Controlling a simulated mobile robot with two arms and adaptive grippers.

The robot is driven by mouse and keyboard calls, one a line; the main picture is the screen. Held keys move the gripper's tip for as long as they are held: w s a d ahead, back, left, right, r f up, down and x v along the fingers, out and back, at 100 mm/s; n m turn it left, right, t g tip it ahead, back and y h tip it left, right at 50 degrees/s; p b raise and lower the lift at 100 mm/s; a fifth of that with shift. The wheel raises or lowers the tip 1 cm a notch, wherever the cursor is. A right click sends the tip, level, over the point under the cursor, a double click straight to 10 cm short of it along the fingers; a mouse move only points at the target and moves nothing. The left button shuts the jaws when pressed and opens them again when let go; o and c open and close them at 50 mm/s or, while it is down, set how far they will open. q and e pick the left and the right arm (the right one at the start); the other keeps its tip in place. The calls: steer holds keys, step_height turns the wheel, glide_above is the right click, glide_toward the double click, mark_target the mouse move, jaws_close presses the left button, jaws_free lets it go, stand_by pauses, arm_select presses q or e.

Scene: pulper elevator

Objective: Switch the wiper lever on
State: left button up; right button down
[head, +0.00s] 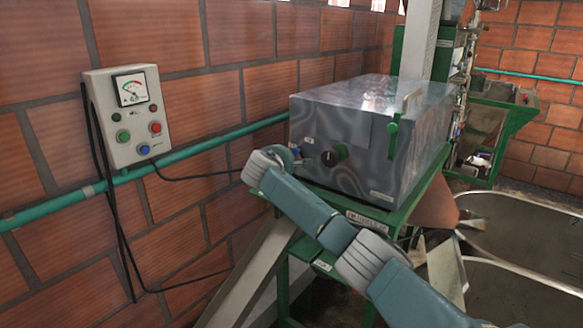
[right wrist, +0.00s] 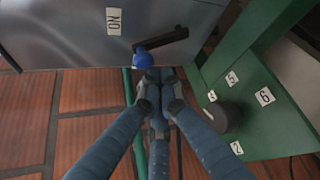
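In the right wrist view, a short black lever (right wrist: 165,39) with a blue knob (right wrist: 142,60) sticks out from the metal face of a box. A white label (right wrist: 114,21), which reads as ON turned upside down, is beside it. My right gripper (right wrist: 158,76) has its fingertips drawn together just below the knob, touching or very near it; I cannot tell which. My left gripper is not in view.
A green panel with a black dial (right wrist: 222,117) and numbered labels stands right of my fingers. A control box (head: 128,115) with a gauge hangs on the brick wall, with a green pipe (head: 200,148) below.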

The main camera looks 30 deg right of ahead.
steer(key=shift+r, duration=0.15)
steer(key=shift+d, duration=0.15)
steer(key=shift+s+d+m+t, duration=0.1)
steer(key=shift+s+m+t, duration=0.05)
steer(key=shift+m+t, duration=0.15)
steer(key=shift+s+b, duration=0.1)
steer(key=shift+b, duration=0.3)
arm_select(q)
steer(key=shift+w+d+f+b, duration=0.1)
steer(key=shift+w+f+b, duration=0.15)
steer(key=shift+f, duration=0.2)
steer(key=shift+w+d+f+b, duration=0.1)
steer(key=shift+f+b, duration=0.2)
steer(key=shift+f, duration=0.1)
arm_select(e)
steer(key=shift+s+d+r+m+t, duration=0.2)
steer(key=shift+s+m+t, duration=0.15)
steer(key=shift+m+t, duration=0.35)
steer(key=shift+a, duration=0.1)
